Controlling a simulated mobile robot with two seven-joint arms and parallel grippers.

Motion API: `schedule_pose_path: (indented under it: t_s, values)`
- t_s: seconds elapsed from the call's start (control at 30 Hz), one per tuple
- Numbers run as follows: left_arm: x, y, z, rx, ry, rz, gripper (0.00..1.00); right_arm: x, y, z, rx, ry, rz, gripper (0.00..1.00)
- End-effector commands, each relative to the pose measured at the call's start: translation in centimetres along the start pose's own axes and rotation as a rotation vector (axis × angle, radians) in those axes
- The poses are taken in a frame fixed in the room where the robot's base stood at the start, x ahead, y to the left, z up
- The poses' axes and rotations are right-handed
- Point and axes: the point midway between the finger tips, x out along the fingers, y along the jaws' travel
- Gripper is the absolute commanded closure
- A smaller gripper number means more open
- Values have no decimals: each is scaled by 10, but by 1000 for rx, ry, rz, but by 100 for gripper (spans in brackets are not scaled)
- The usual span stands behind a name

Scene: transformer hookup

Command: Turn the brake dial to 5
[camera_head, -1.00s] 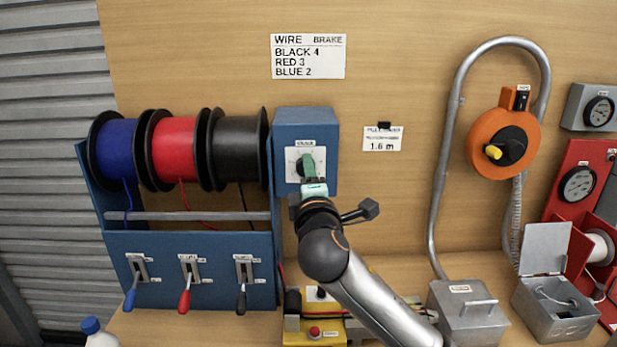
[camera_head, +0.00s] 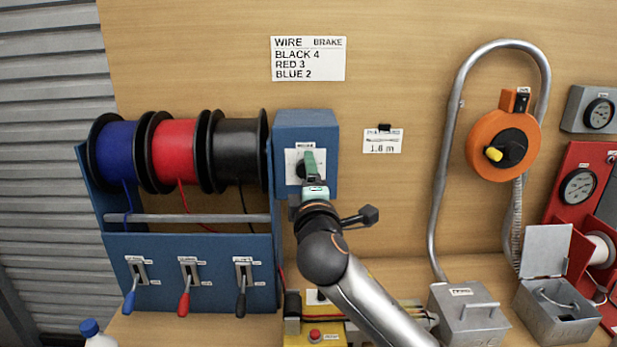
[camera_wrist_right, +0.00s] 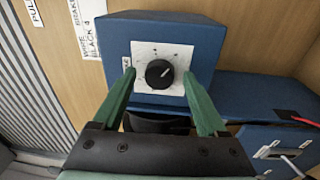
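The brake dial is a round black knob (camera_wrist_right: 159,74) on a white plate (camera_wrist_right: 150,60) fixed to a blue box (camera_wrist_right: 205,40). A pale line on the knob points toward the upper right in the right wrist view; the plate's marks are too small to read. My right gripper (camera_wrist_right: 160,76) is open, with one green finger on each side of the knob and gaps visible between. In the head view the right gripper (camera_head: 311,163) is in front of the plate and partly hides the knob (camera_head: 301,170). My left gripper is not in view.
A sign (camera_head: 308,58) reads BLACK 4, RED 3, BLUE 2. Blue, red and black spools (camera_head: 238,148) stand left of the box, above several levers (camera_head: 241,290). An orange crank unit (camera_head: 490,130) and a grey conduit (camera_head: 445,150) are to the right.

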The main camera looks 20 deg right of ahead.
Motion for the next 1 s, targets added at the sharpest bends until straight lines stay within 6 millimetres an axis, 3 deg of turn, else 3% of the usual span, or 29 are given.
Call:
schedule_pose_path:
  t_s: [0.37, 1.0]
  values:
    - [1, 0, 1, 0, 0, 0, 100, -7, 0, -1, 0, 2, 1, 23]
    - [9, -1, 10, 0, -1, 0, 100, -116, -1, -1, 1, 2, 0, 23]
